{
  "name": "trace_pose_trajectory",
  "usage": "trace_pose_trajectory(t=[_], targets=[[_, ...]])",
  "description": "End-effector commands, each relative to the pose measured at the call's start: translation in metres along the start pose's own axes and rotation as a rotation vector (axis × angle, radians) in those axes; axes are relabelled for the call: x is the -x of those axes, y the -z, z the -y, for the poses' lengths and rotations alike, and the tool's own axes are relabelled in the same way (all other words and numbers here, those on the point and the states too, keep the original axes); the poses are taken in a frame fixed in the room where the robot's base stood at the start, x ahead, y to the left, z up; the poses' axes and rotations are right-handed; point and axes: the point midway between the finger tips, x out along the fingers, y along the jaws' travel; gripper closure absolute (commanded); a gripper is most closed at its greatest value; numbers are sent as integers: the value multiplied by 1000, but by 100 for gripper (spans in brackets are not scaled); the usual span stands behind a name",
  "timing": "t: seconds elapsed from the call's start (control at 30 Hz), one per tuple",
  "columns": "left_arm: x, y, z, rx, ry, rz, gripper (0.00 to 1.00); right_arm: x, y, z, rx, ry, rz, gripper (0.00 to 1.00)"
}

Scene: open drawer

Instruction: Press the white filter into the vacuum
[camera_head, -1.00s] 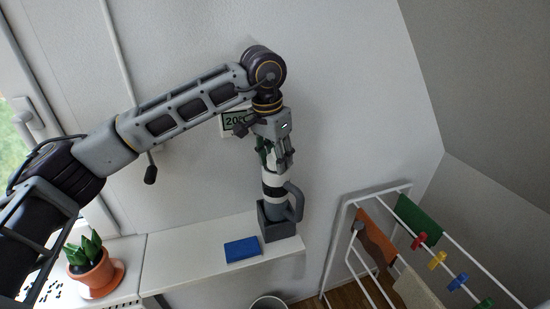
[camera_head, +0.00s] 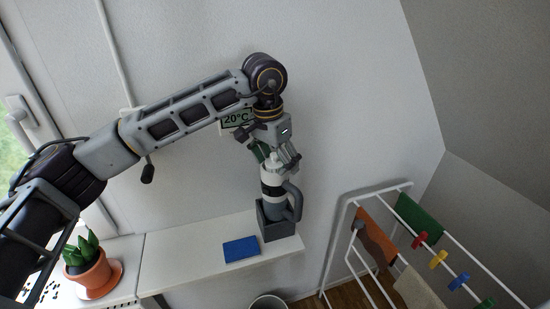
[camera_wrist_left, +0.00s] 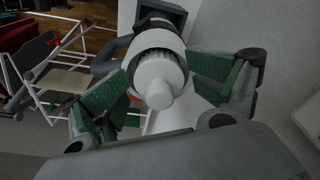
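The vacuum (camera_head: 271,207) is a grey handheld body with a dark band and a loop handle on its right. It stands upright in a dark grey box-shaped holder (camera_head: 277,230) on the shelf. The white filter (camera_head: 273,168) sits at its top end; in the left wrist view the ribbed filter (camera_wrist_left: 157,70), with a rounded knob, is seated inside the vacuum's round rim. My left gripper (camera_head: 276,157) is just above it, open, its green-padded fingers spread on either side of the filter. How deep the filter sits is hard to tell. My right gripper is not in view.
A blue flat block (camera_head: 241,249) lies on the white shelf (camera_head: 185,255), left of the holder. A potted plant (camera_head: 88,270) stands at far left. A drying rack (camera_head: 335,250) with cloths and pegs is at right. A thermometer display (camera_head: 236,119) hangs behind the arm.

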Motion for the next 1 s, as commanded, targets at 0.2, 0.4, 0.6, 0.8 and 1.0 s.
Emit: trace_pose_trajectory(t=[0.2, 0.4, 0.6, 0.8, 1.0], targets=[[-3, -1, 0, 0, 1, 7, 21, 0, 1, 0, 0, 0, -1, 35], [-1, -1, 1, 0, 2, 4, 21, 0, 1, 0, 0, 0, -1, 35], [0, 0, 1, 1, 3, 2, 21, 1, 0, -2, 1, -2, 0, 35], [7, 0, 1, 1, 3, 0, 21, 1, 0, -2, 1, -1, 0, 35], [26, 0, 1, 1, 4, -2, 21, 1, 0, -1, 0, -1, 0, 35]])
